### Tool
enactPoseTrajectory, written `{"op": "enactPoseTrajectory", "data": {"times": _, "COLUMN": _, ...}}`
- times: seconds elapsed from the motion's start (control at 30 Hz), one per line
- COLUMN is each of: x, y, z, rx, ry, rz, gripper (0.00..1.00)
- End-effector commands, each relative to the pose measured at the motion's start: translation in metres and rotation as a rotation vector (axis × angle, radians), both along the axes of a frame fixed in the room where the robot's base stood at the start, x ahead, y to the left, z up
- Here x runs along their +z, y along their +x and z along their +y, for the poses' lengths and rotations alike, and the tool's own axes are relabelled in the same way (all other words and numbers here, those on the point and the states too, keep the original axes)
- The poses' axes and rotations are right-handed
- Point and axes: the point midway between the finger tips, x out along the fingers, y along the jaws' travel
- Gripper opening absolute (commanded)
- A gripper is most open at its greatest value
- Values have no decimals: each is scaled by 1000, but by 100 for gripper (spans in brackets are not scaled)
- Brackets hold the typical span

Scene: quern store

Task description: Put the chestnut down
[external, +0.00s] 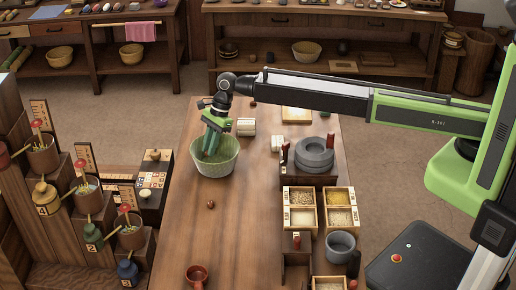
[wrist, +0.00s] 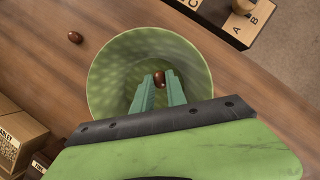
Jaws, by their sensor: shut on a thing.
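The chestnut (wrist: 159,79) is a small brown nut held between the two green fingertips of my gripper (wrist: 158,80) in the wrist view. My gripper is shut on it, over the inside of a green bowl (wrist: 112,58). In the external view my gripper (external: 210,152) points down into the green bowl (external: 215,170) on the wooden table, and the chestnut is hidden there. Another brown nut (external: 210,204) lies on the table in front of the bowl. It also shows at the upper left in the wrist view (wrist: 75,37).
A red-brown cup (external: 197,277) stands near the table's front. Grain boxes (external: 341,197), a grey quern (external: 314,153) and a grey bowl (external: 341,246) line the right side. White blocks (external: 246,127) stand behind the bowl. The table's front middle is mostly clear.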

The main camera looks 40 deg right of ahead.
Motion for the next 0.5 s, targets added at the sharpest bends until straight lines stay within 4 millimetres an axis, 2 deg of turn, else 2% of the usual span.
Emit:
{"op": "enactPoseTrajectory", "data": {"times": 0.07, "x": -6, "y": 0, "z": 0, "rx": 0, "ry": 0, "rz": 0, "gripper": 0}}
{"op": "enactPoseTrajectory", "data": {"times": 0.3, "x": -44, "y": 0, "z": -1, "rx": 0, "ry": 0, "rz": 0, "gripper": 0}}
{"op": "enactPoseTrajectory", "data": {"times": 0.5, "x": -39, "y": 0, "z": -1, "rx": 0, "ry": 0, "rz": 0, "gripper": 0}}
